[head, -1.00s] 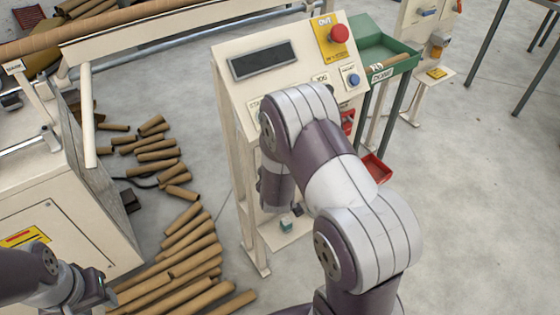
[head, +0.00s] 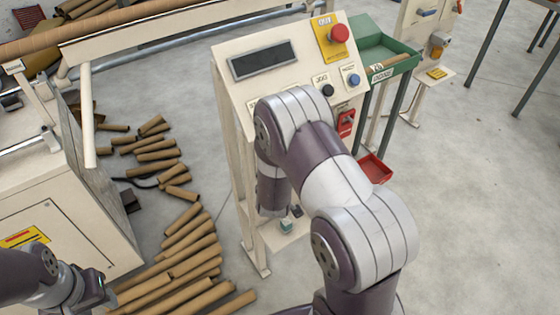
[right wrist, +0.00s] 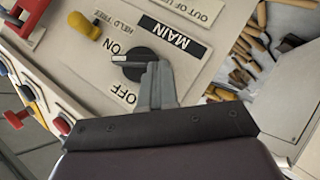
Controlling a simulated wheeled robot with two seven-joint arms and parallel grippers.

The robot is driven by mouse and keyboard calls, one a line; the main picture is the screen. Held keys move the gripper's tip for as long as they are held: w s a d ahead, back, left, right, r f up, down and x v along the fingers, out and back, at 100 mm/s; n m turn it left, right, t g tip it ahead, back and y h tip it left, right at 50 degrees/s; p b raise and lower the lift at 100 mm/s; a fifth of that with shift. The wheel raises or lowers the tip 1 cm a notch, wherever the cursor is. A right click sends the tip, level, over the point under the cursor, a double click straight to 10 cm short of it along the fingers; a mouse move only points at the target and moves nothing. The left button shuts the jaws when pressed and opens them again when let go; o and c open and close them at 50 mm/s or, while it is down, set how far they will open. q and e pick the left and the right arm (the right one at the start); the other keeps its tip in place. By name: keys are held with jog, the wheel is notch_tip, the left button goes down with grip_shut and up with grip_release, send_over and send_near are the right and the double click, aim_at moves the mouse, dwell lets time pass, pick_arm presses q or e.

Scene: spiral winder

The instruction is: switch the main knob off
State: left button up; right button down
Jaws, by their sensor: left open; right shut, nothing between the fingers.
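In the right wrist view the black main knob (right wrist: 138,63) sits on the cream panel between the ON label (right wrist: 121,44) and the OFF label (right wrist: 126,94), with the MAIN label (right wrist: 172,36) beside it. A pale mark shows on its left end. My right gripper (right wrist: 157,76) is shut and empty, with its fingertips at the knob's lower right edge. I cannot tell whether they touch it. In the head view my right arm hides the knob and these fingertips. My left gripper (head: 92,296) is open at the lower left, far from the control panel (head: 238,88).
The panel also carries a red emergency button (head: 339,33), a blue button (head: 353,80), a black knob (head: 327,90) and a red switch (head: 346,121). A green tray (head: 385,50) stands behind to the right. Cardboard tubes (head: 185,245) litter the floor at left.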

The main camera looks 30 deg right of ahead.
jog(key=shift+f+n+h, duration=0.3)
jog(key=shift+f+h, duration=0.05)
jog(key=shift+h, duration=0.15)
dwell(0.3)
jog(key=n+h+b, duration=0.1)
jog(key=f+n+t+h+b, duration=0.1)
jog(key=shift+d+f+t+h, duration=0.1)
jog(key=shift+f+t+h, duration=0.2)
dwell(0.4)
